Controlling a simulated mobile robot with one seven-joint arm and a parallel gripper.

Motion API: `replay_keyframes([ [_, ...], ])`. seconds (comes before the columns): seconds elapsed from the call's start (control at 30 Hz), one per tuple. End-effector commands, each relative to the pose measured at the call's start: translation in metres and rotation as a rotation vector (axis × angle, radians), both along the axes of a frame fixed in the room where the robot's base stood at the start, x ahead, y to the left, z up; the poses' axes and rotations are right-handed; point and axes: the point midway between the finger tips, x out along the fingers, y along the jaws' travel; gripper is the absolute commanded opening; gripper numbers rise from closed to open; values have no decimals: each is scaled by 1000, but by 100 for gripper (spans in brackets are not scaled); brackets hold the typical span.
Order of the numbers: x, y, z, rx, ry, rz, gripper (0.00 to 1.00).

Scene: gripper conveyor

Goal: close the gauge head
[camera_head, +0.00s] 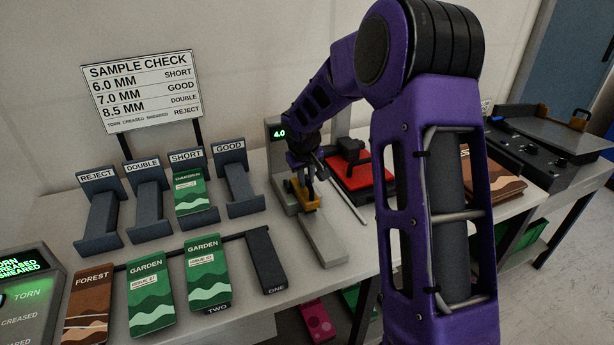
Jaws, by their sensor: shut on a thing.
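The gauge (325,241) is a grey stand with a long flat base and an upright at its back. Its green display (279,134) reads 4.0. A yellow-orange part (302,196), which looks like the gauge head, sits low over the base. My gripper (309,190) points down at this part and is shut on it. The fingertips are small and partly dark, so the exact grip is hard to see.
Sloped holders marked REJECT (103,216), DOUBLE (149,205), SHORT (200,217) and GOOD (240,187) stand left of the gauge. Green GARDEN packets (150,295) and a brown FOREST packet (88,305) lie in front. A red block-topped device (362,172) and thin rod (345,202) are close right.

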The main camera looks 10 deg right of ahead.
Motion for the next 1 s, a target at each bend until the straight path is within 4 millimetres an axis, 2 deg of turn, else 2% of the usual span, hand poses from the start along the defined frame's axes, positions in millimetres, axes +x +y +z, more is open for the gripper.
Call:
replay_keyframes([
  [0.03, 2, 1, 6, -1, 12, -1, 0],
  [0.33, 2, 1, 3, -5, 25, 0, 0],
  [0.37, 2, 1, 3, -5, 25, 0, 19],
  [0.5, 2, 1, 3, -5, 25, 0, 44],
  [0.53, 2, 0, 3, -5, 25, 0, 47],
  [0.83, 2, 1, 4, -5, 25, 0, 47],
  [1.0, -4, 2, 21, -4, 23, -1, 47],
])
